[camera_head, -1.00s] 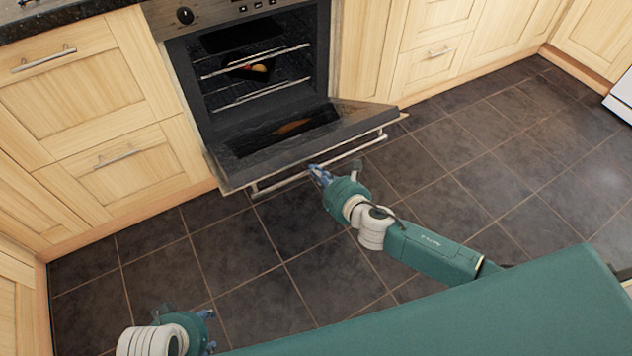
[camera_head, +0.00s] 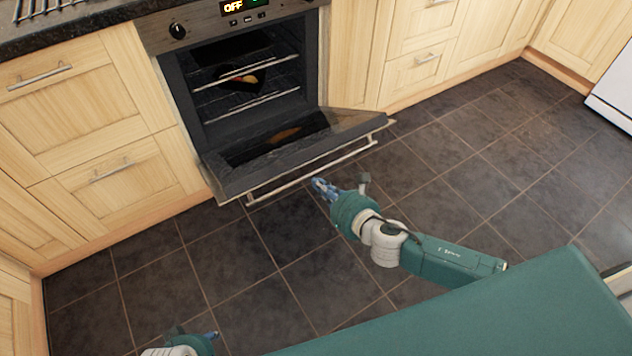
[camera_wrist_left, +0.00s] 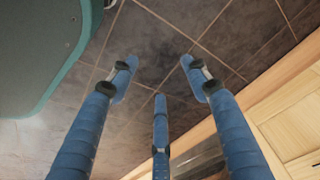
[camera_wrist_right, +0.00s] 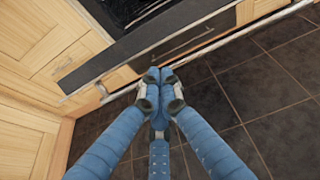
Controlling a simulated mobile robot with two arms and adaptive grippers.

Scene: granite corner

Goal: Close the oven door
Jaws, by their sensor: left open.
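The oven door (camera_head: 295,155) is hinged down, open and tilted outward over the floor, with its metal handle (camera_head: 290,185) along the outer edge. The oven cavity (camera_head: 240,85) is exposed, with wire racks and a dark dish of food inside. My right gripper (camera_head: 318,184) is in front of the handle, just apart from it in the head view. In the right wrist view its fingertips (camera_wrist_right: 160,76) are together and appear empty, with the door (camera_wrist_right: 150,42) beyond. My left gripper (camera_head: 213,336) is low at the left, away from the door; its fingers are spread and empty in the left wrist view (camera_wrist_left: 158,80).
Light wood cabinets and drawers (camera_head: 95,85) flank the oven. A dark granite worktop (camera_head: 80,22) is above at left. The oven display (camera_head: 240,6) reads OFF. Dark floor tiles (camera_head: 470,170) are clear at right. A white appliance (camera_head: 612,95) stands at far right.

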